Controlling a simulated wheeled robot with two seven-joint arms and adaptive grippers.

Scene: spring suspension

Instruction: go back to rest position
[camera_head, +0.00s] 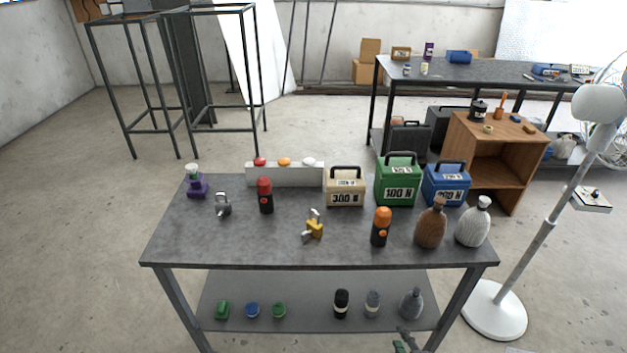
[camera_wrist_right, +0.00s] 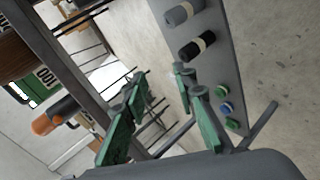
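My right gripper (camera_head: 404,342) shows only in part at the bottom edge of the head view, low in front of the grey table (camera_head: 185,245). In the right wrist view its two green-padded fingers (camera_wrist_right: 160,82) stand apart with nothing held between them. My left gripper is in neither view. The tabletop holds a beige 300 N weight (camera_head: 345,187), a green 100 N weight (camera_head: 397,182), a blue weight (camera_head: 446,186), a brown bottle (camera_head: 431,226) and a pale bottle (camera_head: 473,224).
The table's lower shelf (camera_head: 310,314), holding several small items, is close to my right gripper. A table leg (camera_head: 458,308) is beside it. Open floor (camera_head: 80,250) is at the left.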

